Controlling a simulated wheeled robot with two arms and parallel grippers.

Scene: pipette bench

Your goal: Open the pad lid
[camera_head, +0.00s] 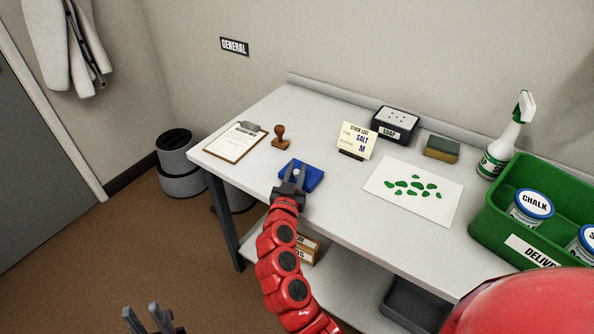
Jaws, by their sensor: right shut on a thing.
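The blue pad (314,178) lies near the front edge of the white table, left of the middle. My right gripper (294,174) is at the pad, reaching over its front left part, and is shut on the pad lid. The fingers and wrist hide part of the pad, so I cannot tell how far the lid is raised. My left gripper (148,318) is low at the bottom left, off the table, with its fingers apart and nothing between them.
A stamp (280,139) and a clipboard (236,143) lie left of the pad. A stock list card (356,139) and a white sheet with green shapes (386,200) are to the right. A green crate (489,212) fills the right end.

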